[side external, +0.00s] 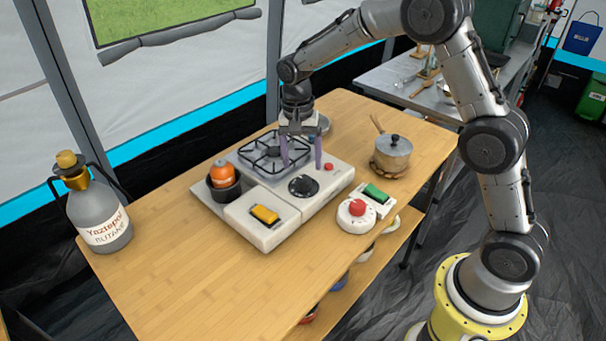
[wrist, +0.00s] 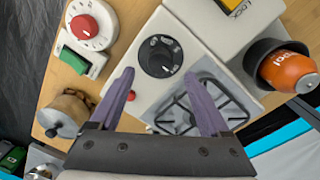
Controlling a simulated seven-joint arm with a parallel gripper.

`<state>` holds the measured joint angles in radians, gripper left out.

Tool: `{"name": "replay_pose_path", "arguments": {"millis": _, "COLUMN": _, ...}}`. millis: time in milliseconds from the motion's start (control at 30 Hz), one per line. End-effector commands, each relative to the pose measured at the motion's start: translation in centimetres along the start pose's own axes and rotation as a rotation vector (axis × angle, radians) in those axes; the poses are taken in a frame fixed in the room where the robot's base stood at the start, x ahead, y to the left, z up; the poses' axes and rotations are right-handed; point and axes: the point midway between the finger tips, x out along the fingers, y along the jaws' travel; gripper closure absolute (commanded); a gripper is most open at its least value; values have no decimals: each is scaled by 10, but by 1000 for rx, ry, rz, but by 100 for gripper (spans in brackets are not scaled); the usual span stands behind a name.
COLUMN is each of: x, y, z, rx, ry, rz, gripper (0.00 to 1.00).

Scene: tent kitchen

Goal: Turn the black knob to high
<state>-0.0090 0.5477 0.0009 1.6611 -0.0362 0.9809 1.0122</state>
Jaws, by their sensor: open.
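The black knob (side external: 303,186) sits on the white front panel of the camp stove (side external: 325,193). In the wrist view the black knob (wrist: 160,56) is round with pale markings and a raised grip bar across it. My gripper (side external: 301,157) is over the stove, pointing down, with purple fingers. In the wrist view my gripper (wrist: 167,90) is open and empty, its fingertips apart on either side below the knob in the picture. The fingers appear apart from the knob. The marking the knob points to is too small to read surely.
A black burner grate (side external: 274,152) is behind the knob. A yellow switch (side external: 264,214), a red dial (side external: 356,208), a green switch (side external: 375,193) and a lidded pot (side external: 392,155) are nearby. The table's front left is clear.

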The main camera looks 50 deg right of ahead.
Motion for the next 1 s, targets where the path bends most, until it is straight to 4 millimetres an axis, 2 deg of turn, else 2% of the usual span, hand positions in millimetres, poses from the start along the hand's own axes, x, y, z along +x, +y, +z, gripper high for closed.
{"name": "replay_pose_path", "arguments": {"millis": 100, "x": 22, "y": 1, "z": 0, "rx": 0, "ry": -2, "rz": 3, "gripper": 20}}
{"name": "replay_pose_path", "arguments": {"millis": 300, "x": 44, "y": 0, "z": 0, "rx": 0, "ry": -1, "rz": 1, "gripper": 20}}
{"name": "replay_pose_path", "arguments": {"millis": 700, "x": 50, "y": 0, "z": 0, "rx": 0, "ry": 0, "rz": -1, "gripper": 20}}
{"name": "replay_pose_path", "arguments": {"millis": 767, "x": 50, "y": 0, "z": 0, "rx": 0, "ry": 0, "rz": -1, "gripper": 29}}
{"name": "replay_pose_path", "arguments": {"millis": 1000, "x": 50, "y": 0, "z": 0, "rx": 0, "ry": 1, "rz": -1, "gripper": 72}}
